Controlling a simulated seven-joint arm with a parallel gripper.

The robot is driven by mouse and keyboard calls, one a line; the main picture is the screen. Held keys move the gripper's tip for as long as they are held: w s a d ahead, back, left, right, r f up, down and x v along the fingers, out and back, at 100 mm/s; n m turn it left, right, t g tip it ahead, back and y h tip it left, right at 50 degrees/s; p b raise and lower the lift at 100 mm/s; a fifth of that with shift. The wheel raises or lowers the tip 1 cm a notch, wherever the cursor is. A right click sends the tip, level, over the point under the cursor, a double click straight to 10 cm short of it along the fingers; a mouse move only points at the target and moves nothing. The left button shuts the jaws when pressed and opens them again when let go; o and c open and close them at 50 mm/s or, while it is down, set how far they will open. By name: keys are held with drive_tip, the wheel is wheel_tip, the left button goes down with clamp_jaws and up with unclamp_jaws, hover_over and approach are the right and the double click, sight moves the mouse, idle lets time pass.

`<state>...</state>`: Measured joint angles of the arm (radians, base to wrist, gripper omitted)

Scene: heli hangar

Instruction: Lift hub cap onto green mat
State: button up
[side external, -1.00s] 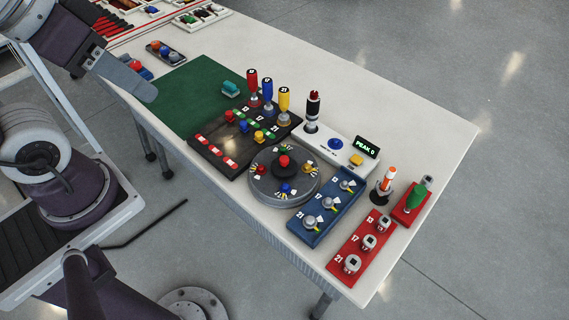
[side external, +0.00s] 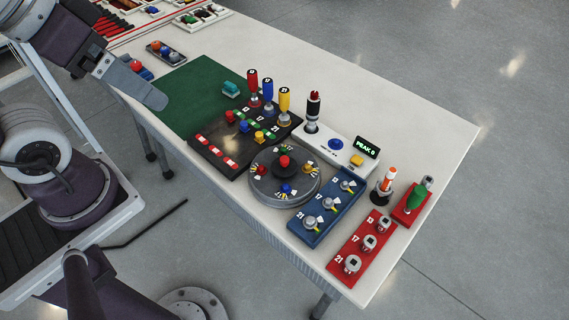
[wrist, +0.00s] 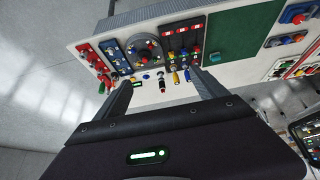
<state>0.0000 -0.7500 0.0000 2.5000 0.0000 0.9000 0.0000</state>
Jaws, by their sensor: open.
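The hub cap, which I take to be the black round piece with a red knob (side external: 285,167), sits at the centre of the grey round hub (side external: 262,192). In the wrist view the hub (wrist: 144,47) shows beyond my fingers, small and far off. The green mat (side external: 190,82) lies flat on the table, up and left of the hub; it also shows in the wrist view (wrist: 243,33). My gripper (wrist: 163,90) is open and empty, its two fingers wide apart. In the side view its grey end (side external: 140,87) is by the mat's left edge.
A black tray (side external: 215,160) lies between mat and hub, with red, blue and yellow upright drivers (side external: 268,92) behind it. A blue socket rack (side external: 328,207), a red rack (side external: 362,243) and a white display unit (side external: 340,147) stand right of the hub. The table's far right is clear.

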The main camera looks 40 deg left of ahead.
drive_tip(key=n+g+h, duration=0.1)
drive_tip(key=n+g, duration=0.5)
drive_tip(key=n, duration=0.9)
hover_over(284, 159)
drive_tip(key=f, duration=2.2)
drive_tip(key=shift+s+a, duration=0.1)
drive_tip(key=shift+a, duration=0.3)
drive_tip(key=shift+n, duration=0.4)
drive_tip(key=f, duration=0.8)
drive_tip(key=shift+d+f, duration=0.35)
drive_tip(key=shift+d, duration=0.05)
drive_tip(key=c, duration=1.4)
